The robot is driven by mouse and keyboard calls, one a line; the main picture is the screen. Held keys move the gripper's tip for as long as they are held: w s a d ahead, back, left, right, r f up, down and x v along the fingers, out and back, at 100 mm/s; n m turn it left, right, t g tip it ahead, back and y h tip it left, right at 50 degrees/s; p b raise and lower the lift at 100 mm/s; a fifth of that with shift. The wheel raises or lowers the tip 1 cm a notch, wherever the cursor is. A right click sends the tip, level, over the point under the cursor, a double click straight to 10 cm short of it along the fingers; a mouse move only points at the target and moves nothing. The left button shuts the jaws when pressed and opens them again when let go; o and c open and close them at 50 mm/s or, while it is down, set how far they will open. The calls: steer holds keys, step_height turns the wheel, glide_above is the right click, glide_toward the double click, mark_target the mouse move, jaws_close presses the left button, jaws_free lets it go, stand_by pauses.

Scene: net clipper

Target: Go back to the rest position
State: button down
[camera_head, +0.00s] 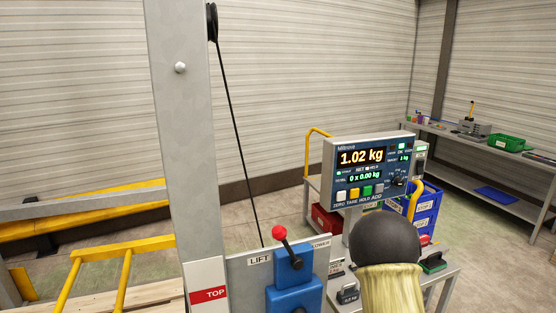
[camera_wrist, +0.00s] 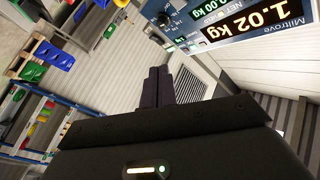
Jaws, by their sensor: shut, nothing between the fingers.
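My gripper (camera_wrist: 158,86) shows in the wrist view with its two dark fingers together, shut and empty. In the head view the gripper fingers are not visible. The scale display (camera_head: 368,172) stands at the right of centre and reads 1.02 kg, with 0 x 0.00 kg below and a row of coloured buttons. A part with a dark round end and a pale sleeve covers the area below the display.
A grey post (camera_head: 185,130) rises at the left, with a cable beside it. A LIFT lever with a red knob (camera_head: 279,232) stands on a blue block. Yellow rails (camera_head: 120,248) are at the lower left. A workbench with a green bin (camera_head: 508,143) is at the far right.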

steer(key=s+a+f+n+g+y, duration=0.2)
steer(key=s+a, duration=0.4)
steer(key=s, duration=0.5)
steer(key=s+a+f+n+g+y, duration=0.3)
steer(key=s+a+n+g, duration=0.3)
steer(key=s, duration=0.6)
steer(key=s+a+f+n+g+y, duration=0.3)
steer(key=s+a+g, duration=0.3)
steer(key=s, duration=0.5)
steer(key=shift+s+a+f+n, duration=0.3)
steer(key=shift+a+n, duration=0.3)
steer(key=shift+a, duration=0.4)
steer(key=shift+d, duration=0.1)
